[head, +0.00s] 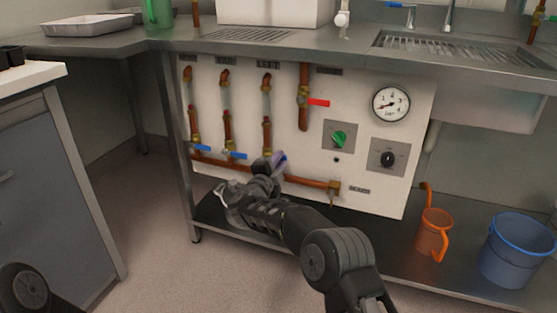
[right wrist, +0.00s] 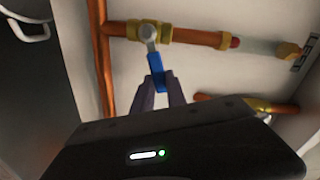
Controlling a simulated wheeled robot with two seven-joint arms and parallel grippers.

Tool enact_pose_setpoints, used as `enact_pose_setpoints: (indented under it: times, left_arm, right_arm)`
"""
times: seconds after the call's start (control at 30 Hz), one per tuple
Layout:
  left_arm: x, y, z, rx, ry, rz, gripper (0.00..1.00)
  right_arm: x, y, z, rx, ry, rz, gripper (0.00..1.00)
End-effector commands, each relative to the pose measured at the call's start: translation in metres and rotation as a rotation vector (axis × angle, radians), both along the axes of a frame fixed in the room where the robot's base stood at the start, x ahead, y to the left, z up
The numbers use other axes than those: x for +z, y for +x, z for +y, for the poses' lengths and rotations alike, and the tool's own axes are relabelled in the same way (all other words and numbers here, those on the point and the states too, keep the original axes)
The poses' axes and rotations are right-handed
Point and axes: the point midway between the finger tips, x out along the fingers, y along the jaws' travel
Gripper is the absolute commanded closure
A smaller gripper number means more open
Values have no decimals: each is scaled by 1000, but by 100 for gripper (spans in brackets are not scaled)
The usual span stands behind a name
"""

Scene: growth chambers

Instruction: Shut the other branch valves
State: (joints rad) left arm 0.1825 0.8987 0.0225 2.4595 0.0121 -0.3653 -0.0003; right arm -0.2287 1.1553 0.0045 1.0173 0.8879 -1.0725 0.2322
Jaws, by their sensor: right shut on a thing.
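Three copper branch pipes run down the white panel (head: 355,180) in the head view. The left valve's blue handle (head: 199,148) and the middle valve's blue handle (head: 235,155) lie crosswise to their upright pipes. My right gripper (head: 277,161) is at the right branch valve and hides most of it. In the right wrist view, my right gripper (right wrist: 160,86) is shut on that valve's blue handle (right wrist: 155,66). There the handle stands crosswise to its copper pipe (right wrist: 198,37). My left gripper is out of view.
A red-handled valve (head: 318,102), a gauge (head: 391,104), a green knob (head: 338,139) and a black knob (head: 388,159) are to the right. An orange jug (head: 432,234) and a blue bucket (head: 517,250) stand on the lower shelf. The steel counter (head: 300,47) overhangs the panel.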

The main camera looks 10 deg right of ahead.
Motion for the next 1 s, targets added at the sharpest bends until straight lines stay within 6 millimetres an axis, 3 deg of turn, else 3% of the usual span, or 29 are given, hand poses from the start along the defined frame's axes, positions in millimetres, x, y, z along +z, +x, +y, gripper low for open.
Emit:
enact_pose_setpoints:
  times: [0.4,1.0]
  left_arm:
    - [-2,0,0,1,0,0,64]
    - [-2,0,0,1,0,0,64]
  right_arm:
    - [-20,-2,-4,-2,239,-148,100]
    - [-24,-2,-3,-1,293,-182,100]
